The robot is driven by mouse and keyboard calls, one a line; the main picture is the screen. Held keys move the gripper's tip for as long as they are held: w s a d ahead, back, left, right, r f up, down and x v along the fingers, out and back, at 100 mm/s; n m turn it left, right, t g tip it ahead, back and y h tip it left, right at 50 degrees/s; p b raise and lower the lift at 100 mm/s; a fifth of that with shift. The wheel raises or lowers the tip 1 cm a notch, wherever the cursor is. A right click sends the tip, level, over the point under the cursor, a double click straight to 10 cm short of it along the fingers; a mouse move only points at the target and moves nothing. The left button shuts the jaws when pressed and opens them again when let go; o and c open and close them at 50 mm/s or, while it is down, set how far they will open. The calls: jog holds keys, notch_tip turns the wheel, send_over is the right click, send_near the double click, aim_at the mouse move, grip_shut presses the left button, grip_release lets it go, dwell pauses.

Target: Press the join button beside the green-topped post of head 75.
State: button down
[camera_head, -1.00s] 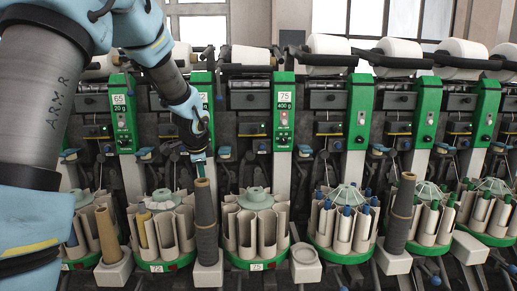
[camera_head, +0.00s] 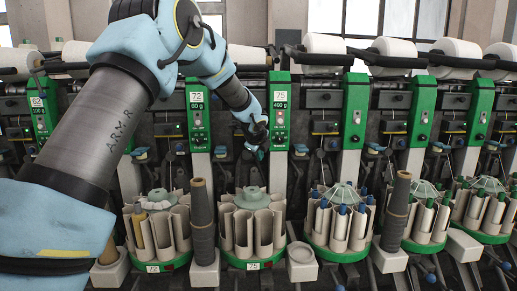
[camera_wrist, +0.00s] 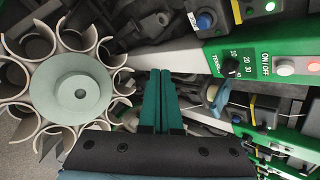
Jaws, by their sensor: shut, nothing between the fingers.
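The green-topped post of head 75 (camera_head: 281,90) stands near the middle of the head view, with a white 75 label and 400 g below it. My gripper (camera_head: 260,153) is just left of this post's lower part, its fingers shut and empty. In the wrist view the shut teal fingers (camera_wrist: 160,76) point toward the machine, apart from the post panel. A green and white post (camera_wrist: 265,55) there shows a tension knob and ON/OFF lights; its number is not visible. A blue button (camera_wrist: 205,20) sits on a dark block beside that post. I cannot tell for certain that it is the join button.
A round magazine of empty tubes (camera_wrist: 38,98) is close left of my fingers. In the head view, the magazine of head 75 (camera_head: 253,222) is below my gripper. A dark wound cone (camera_head: 203,222) stands upright to its left. Neighbouring post 72 (camera_head: 196,105) is left.

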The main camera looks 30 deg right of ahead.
jog(key=shift+w, duration=0.1)
jog(key=w+d+p, duration=0.3)
jog(key=w+p, duration=0.4)
jog(key=p, duration=0.1)
jog(key=shift+w+d+p, duration=0.3)
jog(key=shift+w+p, duration=0.05)
jog(key=shift+w, duration=0.05)
jog(key=shift+w+d+r+p, duration=0.1)
jog(key=shift+w+p, duration=0.1)
jog(key=shift+p, duration=0.2)
dwell(1.6)
